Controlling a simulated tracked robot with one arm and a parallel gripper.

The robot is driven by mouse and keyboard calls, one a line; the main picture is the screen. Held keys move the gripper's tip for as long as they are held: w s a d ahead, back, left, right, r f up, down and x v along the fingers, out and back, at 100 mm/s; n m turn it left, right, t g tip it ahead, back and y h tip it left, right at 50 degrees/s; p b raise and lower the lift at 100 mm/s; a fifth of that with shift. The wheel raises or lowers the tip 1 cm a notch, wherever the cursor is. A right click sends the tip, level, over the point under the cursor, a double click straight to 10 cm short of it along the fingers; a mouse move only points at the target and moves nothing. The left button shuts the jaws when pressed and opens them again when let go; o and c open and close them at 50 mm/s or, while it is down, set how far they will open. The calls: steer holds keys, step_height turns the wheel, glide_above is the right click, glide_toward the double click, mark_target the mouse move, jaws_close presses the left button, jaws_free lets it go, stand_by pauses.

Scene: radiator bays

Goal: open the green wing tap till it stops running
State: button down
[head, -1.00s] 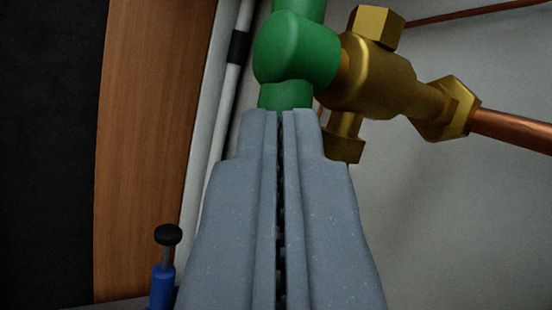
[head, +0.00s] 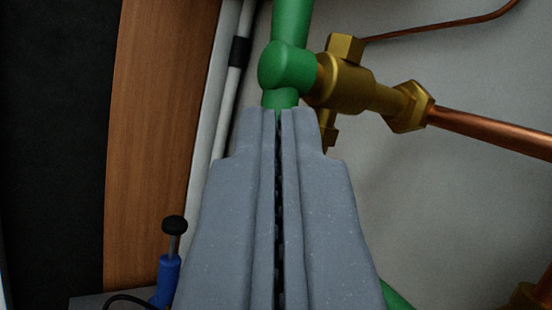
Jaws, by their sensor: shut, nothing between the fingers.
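The green wing tap (head: 287,64) is at the top middle of the head view, with one wing rising out of the top edge and the other pointing down. It sits on the left end of a brass valve body (head: 350,85). My gripper (head: 279,112) is shut and empty, pointing up the picture. Its tips overlap the lower wing in view and hide that wing's end. I cannot tell whether they touch it.
A copper pipe (head: 490,132) runs right from the valve, and a thinner one (head: 440,28) above. A white pipe (head: 232,85) and a wooden panel (head: 160,140) stand left. A blue thing with a black knob (head: 168,270) is lower left. Another green part (head: 396,298) shows lower right.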

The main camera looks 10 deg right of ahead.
steer(key=f+v, duration=0.2)
steer(key=v, duration=0.6)
steer(key=shift+a+b, duration=0.2)
steer(key=shift+b, duration=0.2)
steer(key=s+a+r+n+g+y+p, duration=0.15)
steer(key=a+r, duration=0.25)
steer(key=a, duration=0.5)
steer(key=s+a+r+g+y+p, duration=0.1)
steer(key=s+a+r+y, duration=0.15)
steer(key=a, duration=0.75)
steer(key=a+f+m+g+h+p, duration=0.3)
steer(key=a+f, duration=0.4)
steer(key=a, duration=0.5)
steer(key=shift+s+a+f+m+g+h, duration=0.2)
steer(key=shift+f+m+g+h, duration=0.15)
steer(key=shift+m+g+h, duration=0.45)
